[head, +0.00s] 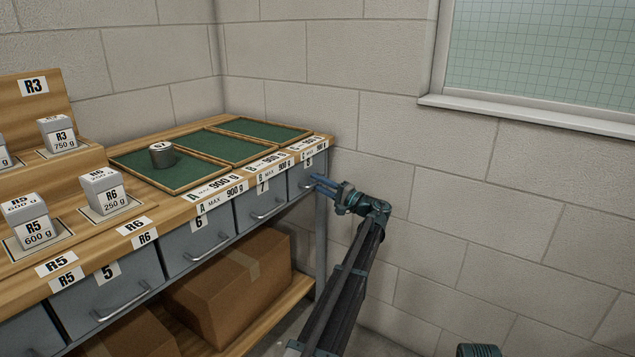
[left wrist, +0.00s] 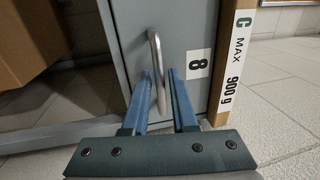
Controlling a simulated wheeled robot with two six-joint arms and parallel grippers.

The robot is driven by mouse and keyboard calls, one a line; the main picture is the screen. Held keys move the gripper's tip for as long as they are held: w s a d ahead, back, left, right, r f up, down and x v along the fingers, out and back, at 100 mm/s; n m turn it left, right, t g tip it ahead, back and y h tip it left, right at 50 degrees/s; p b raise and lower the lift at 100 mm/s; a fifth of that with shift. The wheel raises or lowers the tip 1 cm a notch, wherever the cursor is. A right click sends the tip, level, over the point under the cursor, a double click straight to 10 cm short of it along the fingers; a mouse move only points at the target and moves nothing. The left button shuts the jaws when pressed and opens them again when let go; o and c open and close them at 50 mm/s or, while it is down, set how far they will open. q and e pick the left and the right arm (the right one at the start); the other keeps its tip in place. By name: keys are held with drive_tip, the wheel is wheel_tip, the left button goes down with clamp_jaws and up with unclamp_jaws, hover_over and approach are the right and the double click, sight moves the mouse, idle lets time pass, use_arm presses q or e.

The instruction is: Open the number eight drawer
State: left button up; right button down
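The number eight drawer (head: 299,181) is the grey drawer at the far right end of the bench row, and its front looks flush with its neighbours. In the left wrist view its grey front (left wrist: 192,40) carries a white label with an 8 and a metal bar handle (left wrist: 156,55). My left gripper (head: 315,180) is at this drawer front. In the left wrist view the blue fingers (left wrist: 161,76) are apart, with the handle showing between them, closer to the left finger. I cannot tell whether either finger touches it. My right gripper is not in view.
Drawers 5 (head: 108,296), 6 (head: 197,240) and 7 (head: 262,203) are to the left. Green trays (head: 232,147), one with a grey cylinder (head: 162,154), lie on top. Cardboard boxes (head: 230,289) sit on the lower shelf. A wall (head: 470,200) stands behind and right of my left arm.

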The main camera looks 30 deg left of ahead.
use_arm(q)
drive_tip(key=shift+a, duration=0.15)
drive_tip(key=shift+c, duration=0.3)
clamp_jaws()
idle(1.1)
